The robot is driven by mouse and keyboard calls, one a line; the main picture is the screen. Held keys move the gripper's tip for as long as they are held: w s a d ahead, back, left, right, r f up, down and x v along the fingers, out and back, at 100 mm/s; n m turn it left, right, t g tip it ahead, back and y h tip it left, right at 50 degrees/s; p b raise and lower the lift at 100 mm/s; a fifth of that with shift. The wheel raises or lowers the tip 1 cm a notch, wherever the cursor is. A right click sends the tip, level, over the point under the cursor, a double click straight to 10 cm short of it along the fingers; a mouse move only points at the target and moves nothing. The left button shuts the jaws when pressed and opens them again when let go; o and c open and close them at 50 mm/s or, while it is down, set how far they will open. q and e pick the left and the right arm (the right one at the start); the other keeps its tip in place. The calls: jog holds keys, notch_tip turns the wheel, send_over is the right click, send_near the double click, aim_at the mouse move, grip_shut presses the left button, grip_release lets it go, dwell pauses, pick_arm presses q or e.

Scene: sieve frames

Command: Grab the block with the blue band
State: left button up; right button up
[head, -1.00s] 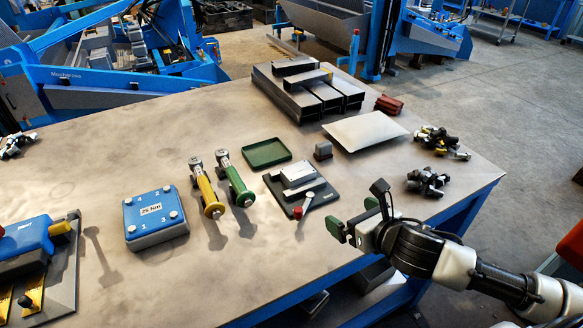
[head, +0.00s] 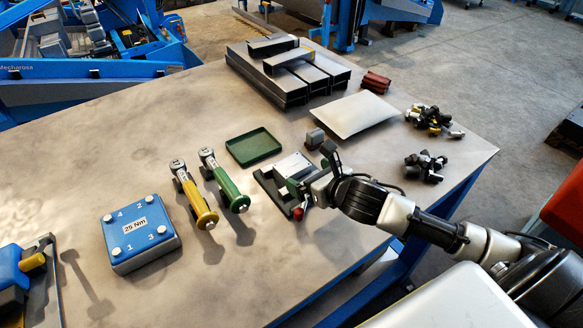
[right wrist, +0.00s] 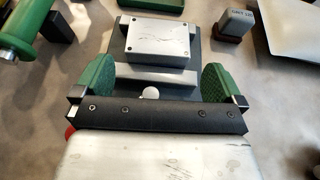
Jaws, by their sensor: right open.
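I cannot make out a blue band on any block. A small grey block (head: 315,138) stands behind the dark fixture; it also shows in the right wrist view (right wrist: 238,22), with dark lettering on its top and a brown lower part. A silver block (right wrist: 157,41) sits on the dark fixture plate (right wrist: 118,48), with a separate silver bar (right wrist: 155,76) nearer me. My right gripper (head: 298,188) is over the fixture's near side. Its green fingertips (right wrist: 155,81) are apart on either side of the bar, with nothing visibly held. My left gripper is out of view.
A green tray (head: 254,147), green-handled tool (head: 232,194) and yellow-handled tool (head: 198,207) lie left of the fixture. A blue box (head: 138,232) is farther left.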

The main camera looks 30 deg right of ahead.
aim_at(294, 166)
jog(key=shift+w+a, duration=0.15)
jog(key=shift+w, duration=0.55)
jog(key=shift+p+x, duration=0.7)
jog(key=shift+x, duration=1.5)
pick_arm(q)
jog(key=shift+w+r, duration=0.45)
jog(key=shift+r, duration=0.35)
pick_arm(e)
jog(key=shift+a+r, duration=0.1)
jog(key=c, duration=1)
jog(key=shift+c, duration=0.2)
jog(key=shift+r, duration=0.55)
notch_tip(294, 166, up, 3)
jog(key=shift+f+b, duration=0.2)
jog(key=shift+b, duration=0.1)
pick_arm(q)
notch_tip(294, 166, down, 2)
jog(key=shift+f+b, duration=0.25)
jog(key=shift+b, duration=0.7)
pick_arm(e)
jog(key=s+d+r, duration=0.3)
jog(key=d+r, duration=0.4)
jog(key=d, duration=0.4)
jog(key=shift+r, duration=0.15)
